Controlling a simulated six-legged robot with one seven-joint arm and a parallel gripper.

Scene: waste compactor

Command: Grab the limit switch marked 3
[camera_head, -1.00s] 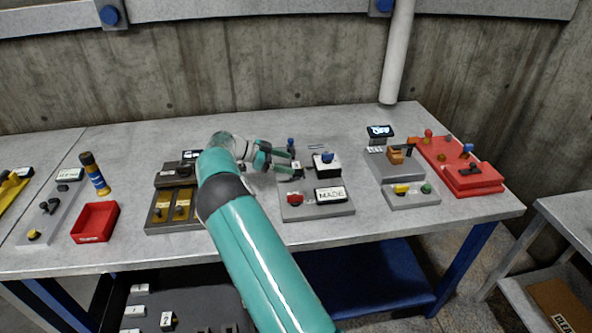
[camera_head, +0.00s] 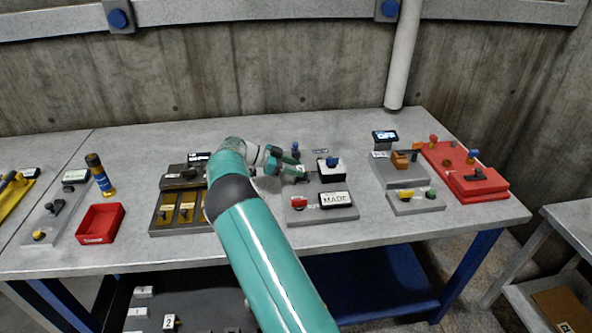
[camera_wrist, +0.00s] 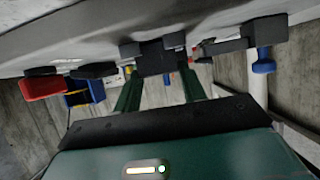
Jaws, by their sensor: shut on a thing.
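My gripper (camera_head: 298,172) is over the worktop, at the left edge of the grey panel with the "MADE" sign (camera_head: 335,199). It is shut on a small dark block (camera_wrist: 155,60), which sits between the two green fingers in the wrist view. I cannot read any number on this block, nor tell whether it touches the panel. On the lower shelf, a small block marked 2 (camera_head: 170,323) stands among other pale-labelled pieces. No mark 3 is readable in either view.
The grey panel carries a red button (camera_head: 299,203) and a white block with a blue knob (camera_head: 329,171). A brown-yellow unit (camera_head: 180,208) lies left of my arm, a red tray (camera_head: 101,224) further left. A red unit (camera_head: 465,172) stands at right.

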